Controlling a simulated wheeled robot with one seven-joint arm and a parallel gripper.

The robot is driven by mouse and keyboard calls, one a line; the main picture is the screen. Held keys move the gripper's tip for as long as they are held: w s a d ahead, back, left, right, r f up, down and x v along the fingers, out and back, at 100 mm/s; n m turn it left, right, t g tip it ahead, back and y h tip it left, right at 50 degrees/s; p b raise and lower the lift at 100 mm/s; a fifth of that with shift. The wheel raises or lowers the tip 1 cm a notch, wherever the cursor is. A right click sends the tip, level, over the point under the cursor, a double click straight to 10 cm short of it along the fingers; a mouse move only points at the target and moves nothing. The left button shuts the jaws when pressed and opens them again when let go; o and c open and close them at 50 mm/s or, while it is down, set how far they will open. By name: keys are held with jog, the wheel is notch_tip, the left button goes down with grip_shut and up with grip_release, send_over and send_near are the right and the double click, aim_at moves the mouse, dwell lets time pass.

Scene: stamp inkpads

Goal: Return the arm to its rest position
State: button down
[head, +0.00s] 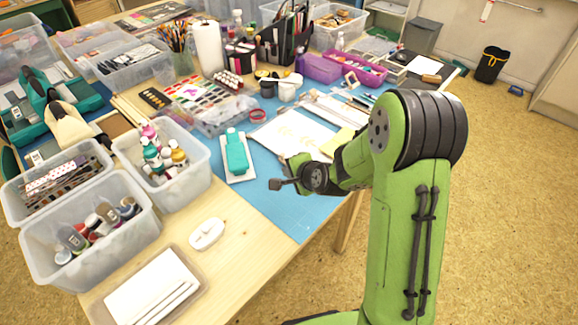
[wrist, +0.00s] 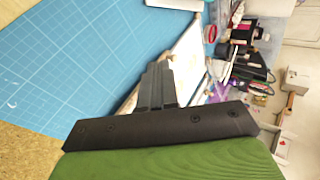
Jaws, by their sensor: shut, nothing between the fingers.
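My gripper (wrist: 160,80) shows in the wrist view with its dark fingers together and nothing between them. In the head view my green arm rises at the right and bends over the right front edge of the table. Its wrist end is above the blue cutting mat (head: 290,208), apart from the things on it. The fingers are hard to make out in the head view. The mat also fills the upper left of the wrist view (wrist: 70,60).
A teal stamp (head: 237,152) lies on a white pad left of my wrist. Bins of bottles (head: 180,190) crowd the table's left side. A paper sheet (head: 290,140) lies behind my wrist. Open floor (head: 510,220) is at the right. A black bin (head: 491,65) stands further back.

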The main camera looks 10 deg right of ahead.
jog(key=shift+s+a+r, duration=0.2)
jog(key=shift+s+r, duration=0.7)
jog(key=shift+s, duration=0.3)
jog(key=s+r+n+g+h+p, duration=0.1)
jog(key=s+r+n+p, duration=0.3)
jog(key=r, duration=0.3)
jog(key=s+r+n+g+h+p, duration=0.1)
jog(key=s+r+n, duration=0.3)
jog(key=s+r, duration=0.3)
jog(key=s+d+r+n+g+p, duration=0.1)
jog(key=s+d+r+n+p, duration=0.1)
jog(key=s+r, duration=0.3)
jog(key=s+d+r+n+g+h+p, duration=0.1)
jog(key=s+r+n, duration=0.3)
jog(key=s, duration=0.8)
jog(key=shift+d+r+p, duration=0.35)
jog(key=shift+r+p, duration=0.2)
jog(key=shift+p, duration=0.05)
